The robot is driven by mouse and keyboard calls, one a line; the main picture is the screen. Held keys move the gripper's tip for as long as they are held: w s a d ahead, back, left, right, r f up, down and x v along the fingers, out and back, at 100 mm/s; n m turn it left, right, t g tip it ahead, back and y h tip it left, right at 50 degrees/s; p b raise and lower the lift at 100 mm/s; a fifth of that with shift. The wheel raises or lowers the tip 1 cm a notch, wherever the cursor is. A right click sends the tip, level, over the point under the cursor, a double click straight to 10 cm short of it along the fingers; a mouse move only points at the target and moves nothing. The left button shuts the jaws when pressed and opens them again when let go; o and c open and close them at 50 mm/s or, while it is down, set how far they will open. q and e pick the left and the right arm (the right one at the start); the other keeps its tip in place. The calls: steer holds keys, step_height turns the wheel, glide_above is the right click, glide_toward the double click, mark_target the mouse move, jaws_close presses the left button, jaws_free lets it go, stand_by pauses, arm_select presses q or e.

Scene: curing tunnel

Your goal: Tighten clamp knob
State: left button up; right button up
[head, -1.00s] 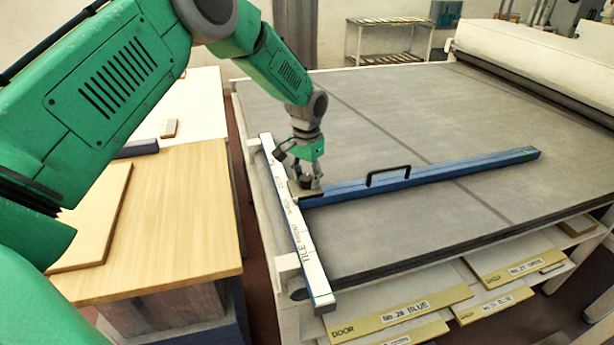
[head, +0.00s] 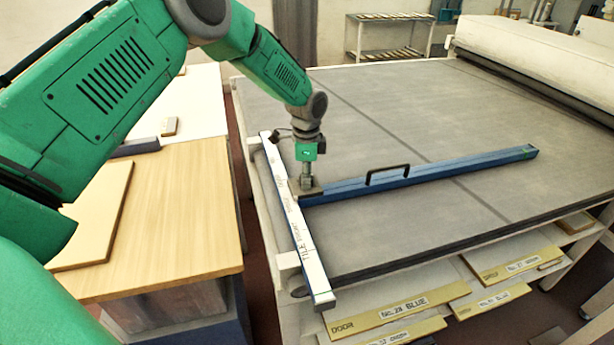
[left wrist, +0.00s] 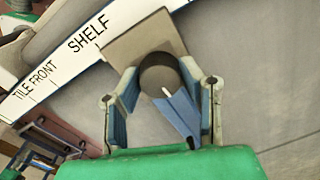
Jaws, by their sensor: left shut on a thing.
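The clamp knob (left wrist: 160,73) is a dark round knob with a pale pointer mark. It sits on a grey-brown plate (left wrist: 128,44) where the blue bar meets the white rail. My left gripper (head: 308,184) points down at this corner in the head view. In the left wrist view, the fingers of my left gripper (left wrist: 164,92) stand on both sides of the knob, shut on it. The blue bar (head: 440,173) with a black handle (head: 388,171) lies across the grey table. The white rail (head: 293,220) carries printed lettering. My right gripper is not in view.
The grey table top (head: 400,120) is mostly clear around the bar. Labelled boards (head: 390,313) lie on a shelf below its front edge. A wooden bench (head: 185,215) stands at the left across a narrow gap. A roller (head: 540,75) crosses the back right.

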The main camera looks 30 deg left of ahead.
arm_select(q)
steer(key=m, duration=0.5)
steer(key=shift+s+f, duration=0.15)
steer(key=shift+f, duration=0.05)
steer(key=shift+m, duration=0.3)
steer(key=o, duration=1.2)
steer(key=shift+c, duration=0.2)
steer(key=shift+r, duration=0.1)
steer(key=shift+w+r, duration=0.2)
steer(key=shift+r, duration=0.1)
step_height(320, 180, up, 11)
